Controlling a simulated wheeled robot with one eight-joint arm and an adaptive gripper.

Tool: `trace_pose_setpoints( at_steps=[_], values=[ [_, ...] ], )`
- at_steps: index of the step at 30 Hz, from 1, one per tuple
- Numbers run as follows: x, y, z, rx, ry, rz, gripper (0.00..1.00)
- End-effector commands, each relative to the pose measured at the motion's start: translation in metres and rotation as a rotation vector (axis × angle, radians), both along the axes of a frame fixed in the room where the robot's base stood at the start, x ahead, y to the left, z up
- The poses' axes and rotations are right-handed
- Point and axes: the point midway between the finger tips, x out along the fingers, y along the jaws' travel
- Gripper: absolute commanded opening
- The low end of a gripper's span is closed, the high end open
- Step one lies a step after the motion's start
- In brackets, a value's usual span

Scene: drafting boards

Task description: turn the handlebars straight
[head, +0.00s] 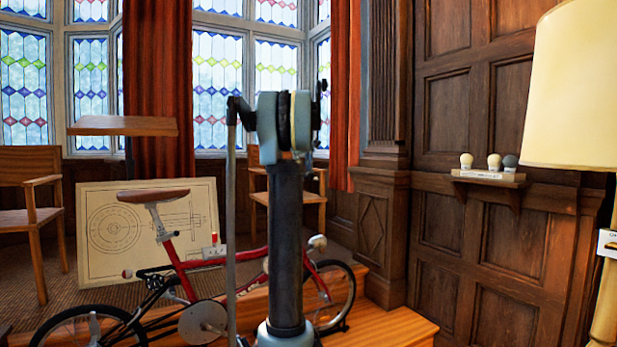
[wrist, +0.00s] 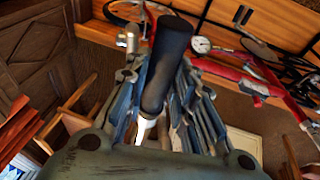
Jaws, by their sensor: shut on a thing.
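The red bicycle (head: 180,262) stands on the wooden floor in the head view, its front half partly behind my arm. The handlebars are hidden or unclear there, so I cannot tell their angle. In the wrist view, a black handlebar grip (wrist: 172,40) on a pale metal bar (wrist: 146,128) runs between the fingers of my gripper (wrist: 163,80). The gripper is shut on this grip. The red frame (wrist: 245,82) shows behind it on the right. The gripper is not clearly visible in the head view.
A drawing board (head: 100,262) leans behind the bicycle, with a wooden chair (head: 28,208) at left and a table (head: 122,126) behind. At right are panelled walls, a small shelf (head: 487,176) with bulbs, and a lampshade (head: 575,90).

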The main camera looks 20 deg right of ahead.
Motion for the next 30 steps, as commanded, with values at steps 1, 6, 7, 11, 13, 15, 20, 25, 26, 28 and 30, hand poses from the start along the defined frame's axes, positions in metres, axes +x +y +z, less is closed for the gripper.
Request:
trace_pose_setpoints(
  at_steps=[1,6,7,11,13,15,20,25,26,28,30],
  values=[
    [0.002,0.003,0.0,0.003,-0.004,0.005,0.0],
    [0.002,0.002,0.001,0.003,-0.004,0.004,0.0],
    [0.002,0.002,0.001,0.003,-0.004,0.004,0.0],
    [0.002,0.002,0.0,0.003,-0.004,0.004,0.32],
    [0.001,0.002,0.0,0.002,-0.003,0.002,0.32],
    [0.001,0.002,0.0,0.002,-0.003,0.002,0.32],
    [0.0,0.002,0.002,0.001,-0.002,0.002,0.32],
    [-0.004,0.004,0.019,0.001,-0.002,0.002,0.32],
    [-0.005,0.005,0.023,0.001,-0.002,0.002,0.32],
    [-0.008,0.008,0.035,0.001,-0.002,0.002,0.32],
    [-0.011,0.01,0.049,0.001,-0.002,0.002,0.32]
  ],
)
